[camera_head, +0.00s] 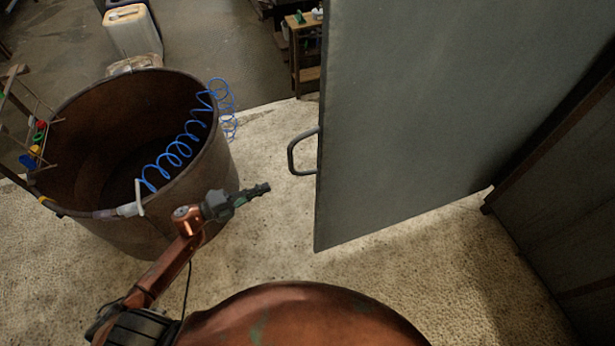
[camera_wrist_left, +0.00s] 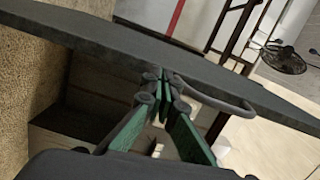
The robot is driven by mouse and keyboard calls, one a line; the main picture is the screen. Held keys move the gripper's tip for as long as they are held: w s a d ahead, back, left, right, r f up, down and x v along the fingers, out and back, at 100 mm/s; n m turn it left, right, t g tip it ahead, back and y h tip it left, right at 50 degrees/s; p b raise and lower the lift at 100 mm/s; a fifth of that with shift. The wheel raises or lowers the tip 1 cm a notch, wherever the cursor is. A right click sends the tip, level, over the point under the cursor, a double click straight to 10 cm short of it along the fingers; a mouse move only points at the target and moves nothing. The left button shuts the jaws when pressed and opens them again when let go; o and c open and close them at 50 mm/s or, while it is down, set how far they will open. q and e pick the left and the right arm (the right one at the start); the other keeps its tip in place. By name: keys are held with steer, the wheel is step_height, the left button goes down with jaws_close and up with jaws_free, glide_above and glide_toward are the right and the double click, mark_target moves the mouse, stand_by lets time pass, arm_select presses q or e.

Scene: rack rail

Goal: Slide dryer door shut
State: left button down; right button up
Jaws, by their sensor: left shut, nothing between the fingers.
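The dryer door is a large grey panel (camera_head: 430,110) on the right of the head view, standing open away from the frame at far right. Its bar handle (camera_head: 292,152) sticks out from the panel's left edge. My left gripper (camera_head: 266,187) is shut and empty, left of and a little below the handle in the head view, apart from it there. In the left wrist view the closed green fingers (camera_wrist_left: 163,78) point at the dark door panel (camera_wrist_left: 75,40), with the curved handle (camera_wrist_left: 225,103) just to their right. I cannot tell whether they touch. My right gripper is out of view.
A rusty round drum (camera_head: 190,190) with a coiled blue hose (camera_head: 172,155) stands left, close beside my left arm. A dark corrugated wall (camera_head: 565,210) is at right. White jugs (camera_head: 132,32) and a wooden shelf (camera_head: 306,60) stand behind. Pale floor lies free below the door.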

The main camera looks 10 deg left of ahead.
mark_target(317, 174)
arm_select(q)
steer(key=w+d+r+m, duration=0.1)
steer(key=w+d, duration=0.1)
steer(key=d, duration=0.2)
steer(key=w+d+r+g+h, duration=0.1)
steer(key=w+d, duration=0.1)
steer(key=d, duration=0.3)
steer(key=w+d+r+m, duration=0.1)
steer(key=w+d, duration=0.1)
steer(key=d, duration=0.3)
steer(key=shift+w+m+g+h, duration=0.15)
steer(key=shift+m+g+h, duration=0.15)
